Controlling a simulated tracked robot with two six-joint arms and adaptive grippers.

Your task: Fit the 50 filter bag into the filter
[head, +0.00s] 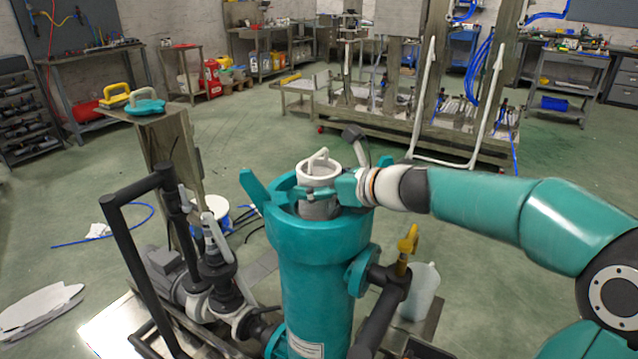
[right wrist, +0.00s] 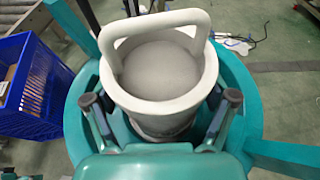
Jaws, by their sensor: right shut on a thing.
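The filter (head: 318,270) is a teal upright housing with an open round top. The filter bag (head: 319,172), with a pale rim, a loop handle and a grey mesh body, stands roughly upright in its mouth. The rim is above the housing's collar, and the lower body is hidden inside. My right gripper (head: 322,194) reaches in from the right and is shut around the bag just below its rim. In the right wrist view the bag (right wrist: 160,95) sits between the two fingers, inside the teal collar (right wrist: 78,118). My left gripper is in neither view.
Teal lugs (head: 254,187) stick out from the collar. A black pipe frame (head: 130,260) and valves stand left of the housing, a yellow-handled valve (head: 408,242) right. A metal stand (head: 172,140) holds teal and yellow items. A blue crate (right wrist: 35,85) shows in the wrist view.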

